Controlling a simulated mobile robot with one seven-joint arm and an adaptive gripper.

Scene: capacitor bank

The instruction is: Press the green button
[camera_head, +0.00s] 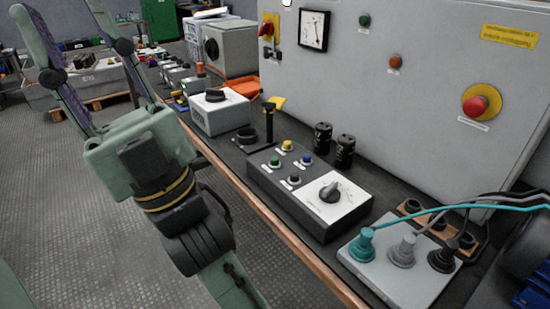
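Two green buttons show in the head view. One green button (275,162) sits on the dark control box (262,187) on the bench, beside yellow, blue and black buttons. Another green button (364,20) is on the upper front of the grey cabinet (430,110), above an orange-red one. My gripper (58,8) is at the upper left, with its two long fingers apart and pointing up in the picture. It is empty and well left of both green buttons. Nothing covers either button.
A rotary switch (330,192) is on the box's white panel. Black cylinders (345,150) stand behind it. A white box (220,112) and an upright black lever (269,122) are farther back. A plug box with cables (385,275) is at the front right.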

